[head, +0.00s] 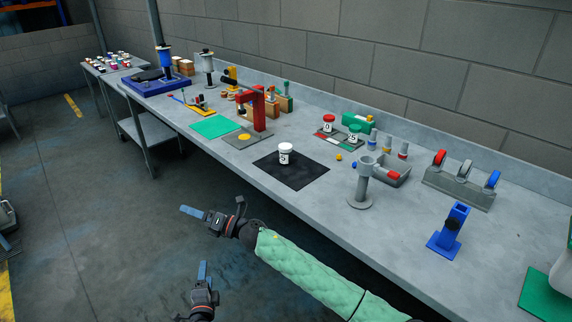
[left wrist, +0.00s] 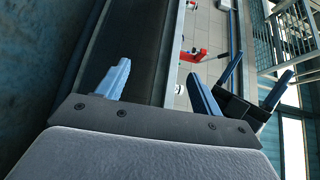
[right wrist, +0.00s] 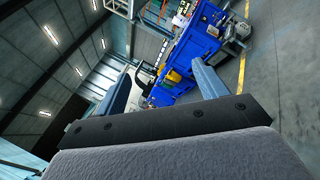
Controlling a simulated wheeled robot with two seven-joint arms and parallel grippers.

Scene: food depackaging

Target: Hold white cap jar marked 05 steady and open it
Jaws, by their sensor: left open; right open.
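The white-capped jar (head: 285,156) stands upright on a black mat (head: 303,180) on the workbench. It has a dark mark on its side, too small to read surely. My left gripper (head: 203,272) is low in the head view, off the bench's front edge, open and empty. Its two blue fingers stand apart in the left wrist view (left wrist: 160,85). My right gripper (head: 198,212) is above it, also off the bench, well left of and below the jar. It is open and empty, and its spread fingers show in the right wrist view (right wrist: 160,90). Neither gripper touches the jar.
A red-capped jar (head: 328,123) and a green-capped jar (head: 354,135) stand behind the mat. A blue stand (head: 449,228) is farther right. The bench before the mat is clear.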

